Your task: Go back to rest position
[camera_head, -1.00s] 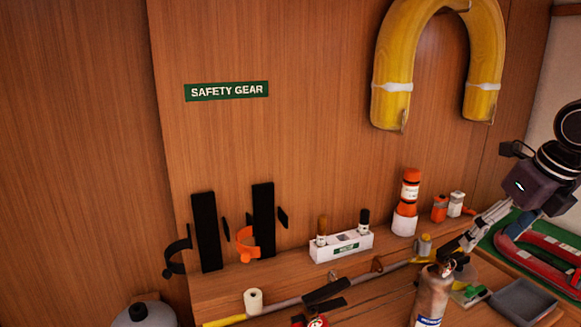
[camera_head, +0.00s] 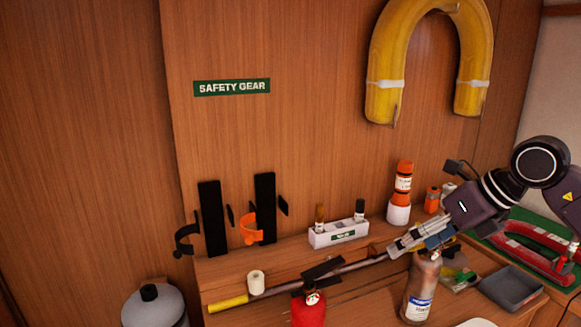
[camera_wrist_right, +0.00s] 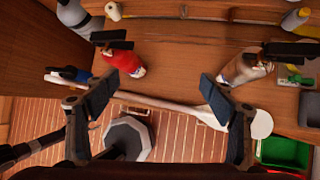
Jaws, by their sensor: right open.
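My right gripper (camera_head: 400,246) comes in from the right in the head view, above the bench and near the top of a brown bottle (camera_head: 421,285) with a white and blue label. In the right wrist view, the right gripper (camera_wrist_right: 158,84) shows its two fingers wide apart, with nothing held between them. A red container (camera_wrist_right: 118,60) and the bottle (camera_wrist_right: 246,66) stand beyond the fingers in that view. I cannot tell from the head view whether the gripper touches the bottle. My left gripper is not in view.
A long pole with a yellow end (camera_head: 228,303) lies along the bench. A white holder (camera_head: 338,233), an orange flare-like canister (camera_head: 402,182) and a grey tray (camera_head: 511,287) stand nearby. A yellow horseshoe buoy (camera_head: 388,60) hangs on the wall. The space before the wall panel is open.

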